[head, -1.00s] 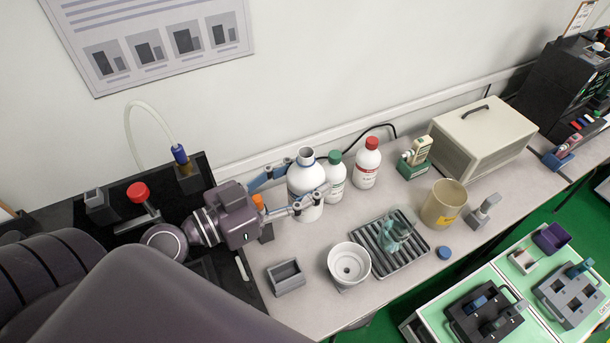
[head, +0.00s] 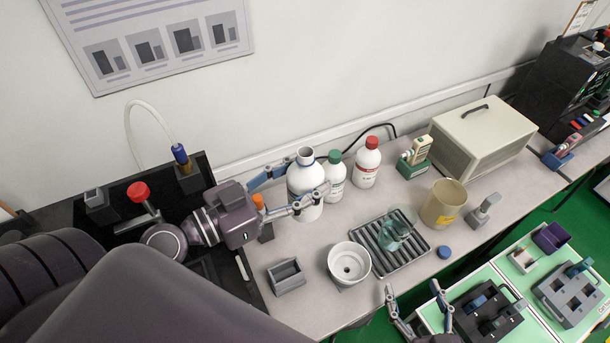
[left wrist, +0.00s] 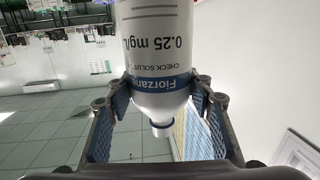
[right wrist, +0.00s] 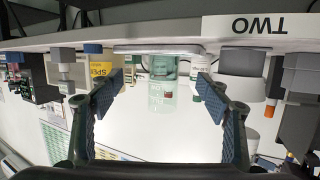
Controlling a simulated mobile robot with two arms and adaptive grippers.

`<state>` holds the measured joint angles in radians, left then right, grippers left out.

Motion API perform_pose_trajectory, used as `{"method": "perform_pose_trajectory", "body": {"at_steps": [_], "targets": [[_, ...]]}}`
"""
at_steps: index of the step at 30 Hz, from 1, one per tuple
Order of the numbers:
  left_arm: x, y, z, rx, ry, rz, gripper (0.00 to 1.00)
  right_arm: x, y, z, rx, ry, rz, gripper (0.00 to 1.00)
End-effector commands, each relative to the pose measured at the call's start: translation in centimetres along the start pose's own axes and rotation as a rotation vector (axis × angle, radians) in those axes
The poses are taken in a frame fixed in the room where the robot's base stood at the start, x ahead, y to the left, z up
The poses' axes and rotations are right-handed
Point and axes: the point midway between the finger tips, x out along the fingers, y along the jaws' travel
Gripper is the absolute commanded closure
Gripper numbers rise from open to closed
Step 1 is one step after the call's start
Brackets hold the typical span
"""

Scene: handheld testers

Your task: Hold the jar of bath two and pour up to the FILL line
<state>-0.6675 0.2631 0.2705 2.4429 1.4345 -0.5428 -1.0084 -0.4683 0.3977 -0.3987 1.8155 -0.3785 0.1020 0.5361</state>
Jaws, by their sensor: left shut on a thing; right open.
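My left gripper (head: 288,190) is shut around a white bottle (head: 304,178) with a blue band. The bottle is upright near the wall; its printed label faces the left wrist camera (left wrist: 160,40). The clear greenish glass jar (head: 394,236) stands on a grey ribbed rack (head: 408,262). My right gripper (head: 412,298) is open and empty at the bench's front edge, short of the jar. In the right wrist view the jar (right wrist: 163,92) appears between the fingers but farther off. A FILL line cannot be made out.
A white cup-like holder (head: 348,264) stands left of the rack, and a beige beaker (head: 443,204) stands right of it. Green-capped (head: 334,176) and red-capped (head: 367,163) bottles stand beside the held bottle. A TWO sign (right wrist: 262,25) shows on the bench edge.

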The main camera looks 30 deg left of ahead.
Motion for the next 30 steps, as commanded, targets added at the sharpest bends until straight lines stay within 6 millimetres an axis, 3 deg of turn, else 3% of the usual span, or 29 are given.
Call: {"method": "perform_pose_trajectory", "body": {"at_steps": [3, 9, 17, 30], "targets": [[0.0, 0.0, -0.2, 0.001, 0.004, 0.0, 0.94, 0.9, 0.1, -2.8, -0.014, 0.111, -0.04, 0.3], [0.0, 0.0, -0.2, 0.001, 0.004, 0.0, 0.94, 1.3, 0.0, -5.7, -0.029, 0.229, -0.082, 0.3], [0.0, 0.0, -0.2, 0.001, 0.004, 0.0, 0.94, 2.2, -0.1, -6.5, -0.032, 0.255, -0.091, 0.3], [0.0, 0.0, -0.2, 0.001, 0.004, 0.0, 0.94, 6.2, -0.5, -7.5, -0.032, 0.254, -0.09, 0.3]]}}
